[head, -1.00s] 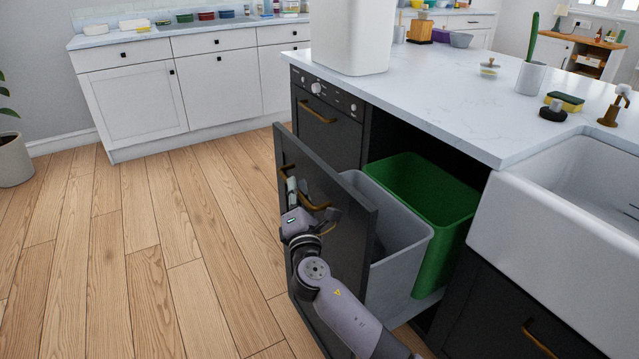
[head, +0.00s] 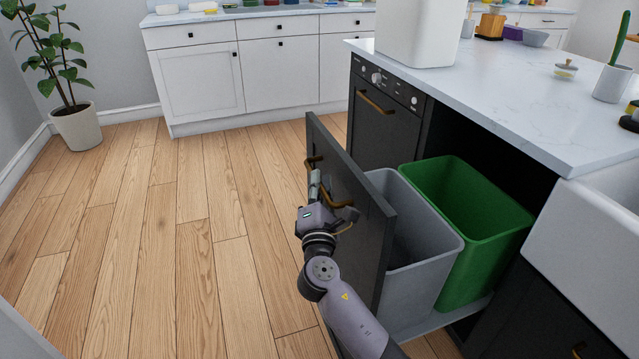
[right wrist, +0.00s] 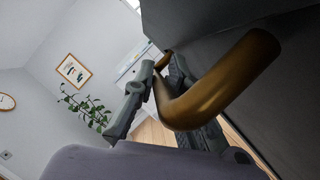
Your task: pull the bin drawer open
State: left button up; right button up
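The bin drawer has a dark front panel (head: 362,215) and stands well out from the island cabinet. It carries a grey bin (head: 425,275) and, behind it, a green bin (head: 480,250); both look empty as far as I can see inside. My right gripper (head: 316,186) is at the brass handle on the panel's outer face. In the right wrist view, the brass handle (right wrist: 222,82) runs between the two fingers of my right gripper (right wrist: 160,82), which are closed around it. The far finger is partly hidden behind the handle. My left gripper is not in view.
A dishwasher (head: 385,115) is beside the drawer opening, under the white countertop (head: 490,85). A white sink (head: 590,235) is at the right. Wooden floor (head: 200,220) lies clear left of the drawer. A potted plant (head: 77,126) stands by the far wall.

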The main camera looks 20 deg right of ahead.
jog(key=o, duration=0.4)
jog(key=shift+s, duration=0.1)
jog(key=v, duration=1.2)
